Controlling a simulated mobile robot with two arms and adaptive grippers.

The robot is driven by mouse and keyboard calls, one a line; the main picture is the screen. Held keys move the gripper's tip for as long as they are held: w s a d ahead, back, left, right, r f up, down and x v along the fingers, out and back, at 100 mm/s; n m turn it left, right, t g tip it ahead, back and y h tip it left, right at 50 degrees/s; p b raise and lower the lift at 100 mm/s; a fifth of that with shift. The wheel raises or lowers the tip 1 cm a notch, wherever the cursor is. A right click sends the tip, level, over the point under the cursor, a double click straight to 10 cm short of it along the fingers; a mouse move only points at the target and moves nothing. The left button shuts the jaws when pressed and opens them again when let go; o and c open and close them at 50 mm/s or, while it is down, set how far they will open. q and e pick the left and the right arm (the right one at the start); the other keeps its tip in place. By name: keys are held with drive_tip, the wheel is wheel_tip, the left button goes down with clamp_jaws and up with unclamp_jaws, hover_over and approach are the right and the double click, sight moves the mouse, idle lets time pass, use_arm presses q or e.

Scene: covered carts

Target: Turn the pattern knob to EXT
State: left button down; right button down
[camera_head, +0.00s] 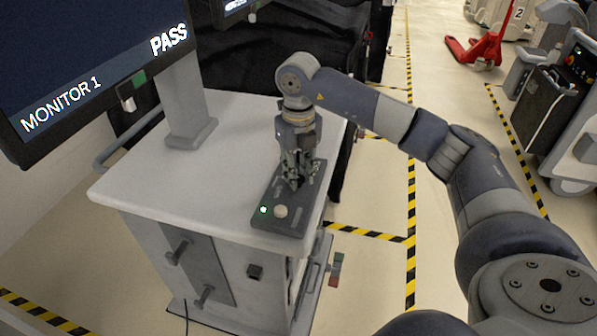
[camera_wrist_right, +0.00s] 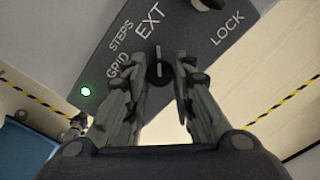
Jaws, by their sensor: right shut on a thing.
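The control panel (camera_head: 290,222) is a dark grey box on the top of a white cart. In the right wrist view the panel (camera_wrist_right: 190,45) carries the labels GRID, STEPS, EXT and LOCK. The black pattern knob (camera_wrist_right: 158,70) has a pale pointer line, which points up in that view, roughly towards the EXT label (camera_wrist_right: 149,21). My right gripper (camera_head: 296,182) points down over the panel. In the right wrist view my right gripper (camera_wrist_right: 160,75) has its fingers on both sides of the knob, shut on it. The fingers hide the knob in the head view. My left gripper is not in view.
A green light (camera_head: 263,209) and a pale round button (camera_head: 281,211) sit at the panel's near end. A monitor (camera_head: 90,60) reading PASS stands on the cart (camera_head: 140,185) at left.

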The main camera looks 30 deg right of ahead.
sight(299, 177)
idle(0.3)
drive_tip(key=c, duration=1.3)
unclamp_jaws()
drive_tip(key=shift+c, duration=0.2)
drive_tip(key=shift+r, duration=0.15)
wheel_tip(299, 177, up, 12)
